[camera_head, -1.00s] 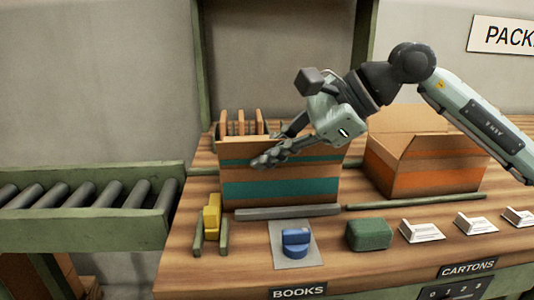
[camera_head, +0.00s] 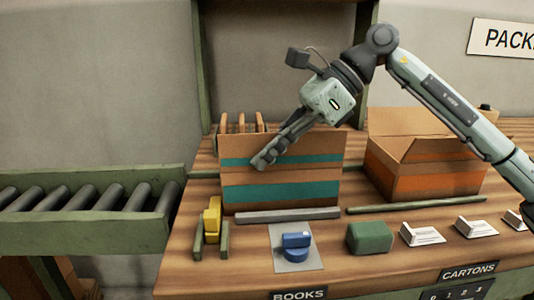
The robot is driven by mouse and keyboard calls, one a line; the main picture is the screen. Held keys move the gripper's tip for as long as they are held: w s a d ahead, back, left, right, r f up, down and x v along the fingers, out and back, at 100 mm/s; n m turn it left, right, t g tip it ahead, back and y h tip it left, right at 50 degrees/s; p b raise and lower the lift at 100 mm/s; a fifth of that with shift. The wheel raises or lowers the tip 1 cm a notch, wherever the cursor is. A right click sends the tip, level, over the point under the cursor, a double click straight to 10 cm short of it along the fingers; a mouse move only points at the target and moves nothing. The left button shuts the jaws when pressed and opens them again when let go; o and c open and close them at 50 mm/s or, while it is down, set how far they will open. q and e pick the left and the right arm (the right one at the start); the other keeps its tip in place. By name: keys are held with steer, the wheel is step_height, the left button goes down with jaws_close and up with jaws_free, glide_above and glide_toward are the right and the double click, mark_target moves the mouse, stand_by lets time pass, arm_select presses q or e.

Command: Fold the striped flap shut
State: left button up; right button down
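An open cardboard carton with teal stripes (camera_head: 283,192) stands at the middle of the bench. Its front flap (camera_head: 318,152), with a teal stripe, stands up above the carton's front wall. Several brown upright pieces (camera_head: 241,121) show behind the flap. My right gripper (camera_head: 261,162) reaches down from the upper right, with its fingertips in front of the flap's left half. Its fingers look close together, nearly in line with the view, so the gap is unclear. I cannot tell whether they touch the flap. My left gripper is not in view.
An open orange-striped carton (camera_head: 437,180) stands to the right. Grey bar (camera_head: 288,214), yellow piece (camera_head: 212,220), blue piece on a grey plate (camera_head: 296,240), green block (camera_head: 369,237) and white cards (camera_head: 421,234) line the front. A roller conveyor (camera_head: 100,215) is at left.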

steer(key=shift+w+m+g, duration=0.3)
steer(key=shift+m+g, duration=0.1)
steer(key=shift+g, duration=0.4)
